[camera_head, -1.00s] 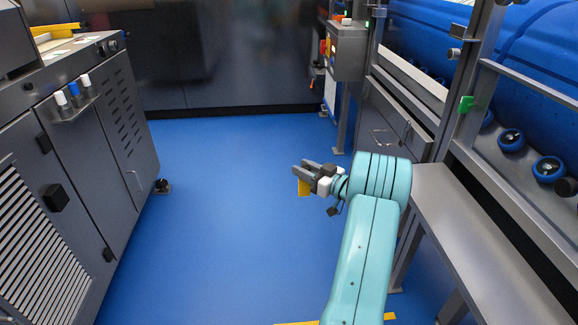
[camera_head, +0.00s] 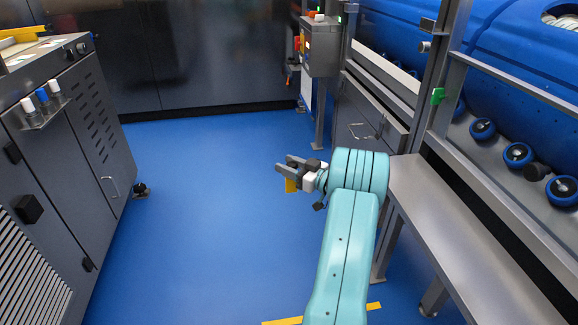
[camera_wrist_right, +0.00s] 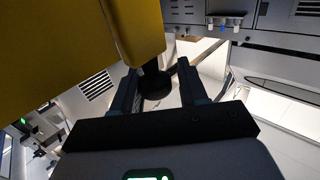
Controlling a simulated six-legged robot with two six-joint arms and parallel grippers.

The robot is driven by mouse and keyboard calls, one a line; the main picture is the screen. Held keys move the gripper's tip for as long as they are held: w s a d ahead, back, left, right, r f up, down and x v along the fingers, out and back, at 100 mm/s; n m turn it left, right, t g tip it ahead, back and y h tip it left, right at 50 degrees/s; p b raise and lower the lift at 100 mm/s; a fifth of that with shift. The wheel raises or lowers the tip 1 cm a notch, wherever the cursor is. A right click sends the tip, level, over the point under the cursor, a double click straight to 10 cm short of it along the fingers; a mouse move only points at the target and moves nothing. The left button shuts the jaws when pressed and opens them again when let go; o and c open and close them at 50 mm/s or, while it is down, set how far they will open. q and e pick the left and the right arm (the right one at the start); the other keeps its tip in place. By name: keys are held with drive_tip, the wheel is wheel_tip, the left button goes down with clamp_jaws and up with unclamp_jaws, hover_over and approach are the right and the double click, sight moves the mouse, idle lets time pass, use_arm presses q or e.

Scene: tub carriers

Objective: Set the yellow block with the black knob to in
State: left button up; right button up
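My right gripper (camera_head: 289,163) is held out over the blue floor in the head view, at the end of my teal arm. The yellow block (camera_head: 291,185) hangs just below its fingers and is small there. In the right wrist view the yellow block (camera_wrist_right: 80,50) fills the upper left, close to the camera. Its black knob (camera_wrist_right: 156,86) sits between the two dark fingers of the right gripper (camera_wrist_right: 158,80); the exact contact is partly hidden. My left gripper is in neither view. I cannot make out where the block belongs.
A grey cabinet (camera_head: 85,135) with vials on a side shelf stands left. A grey bench (camera_head: 450,220) and metal frame run along the right, before a large blue tub (camera_head: 510,60). A control box (camera_head: 320,48) stands at the back. The blue floor (camera_head: 200,200) between is clear.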

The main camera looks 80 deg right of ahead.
wheel_tip(320, 180, up, 20)
drive_tip(key=p, duration=0.6)
drive_tip(key=shift+p, duration=0.4)
